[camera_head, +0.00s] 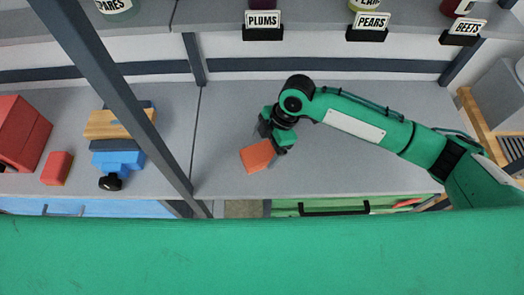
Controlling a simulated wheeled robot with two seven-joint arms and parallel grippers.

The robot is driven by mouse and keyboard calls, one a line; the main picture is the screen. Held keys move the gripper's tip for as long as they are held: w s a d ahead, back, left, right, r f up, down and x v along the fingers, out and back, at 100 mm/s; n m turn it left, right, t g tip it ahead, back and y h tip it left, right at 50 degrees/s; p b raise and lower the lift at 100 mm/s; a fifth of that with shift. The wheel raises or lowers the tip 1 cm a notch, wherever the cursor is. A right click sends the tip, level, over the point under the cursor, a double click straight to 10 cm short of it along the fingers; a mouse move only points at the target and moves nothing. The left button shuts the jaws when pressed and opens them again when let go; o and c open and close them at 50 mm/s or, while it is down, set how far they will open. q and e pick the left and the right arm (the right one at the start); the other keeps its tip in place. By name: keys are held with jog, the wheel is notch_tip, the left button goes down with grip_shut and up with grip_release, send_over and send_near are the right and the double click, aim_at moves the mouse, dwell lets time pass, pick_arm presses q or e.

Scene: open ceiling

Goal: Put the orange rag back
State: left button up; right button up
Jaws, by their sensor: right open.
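An orange rag (258,156), a folded square, is at the grey shelf surface, right beside the fingers of my right gripper (274,139). The gripper comes in from the right and points down to the left over the shelf. Its jaws are open, with the rag at the fingertips. I cannot tell whether the fingers touch the rag or whether it rests flat. My left gripper is not in view.
On the left of the shelf are a red box (22,133), a small red block (57,168) and a blue-and-wood stack (118,145). A dark post (125,105) crosses in front. Label holders for plums (263,25) and pears (368,27) line the upper shelf. Below are blue and green fronts (335,208).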

jog(key=b+v, duration=0.1)
jog(key=v, duration=0.8)
jog(key=shift+s+f, duration=0.1)
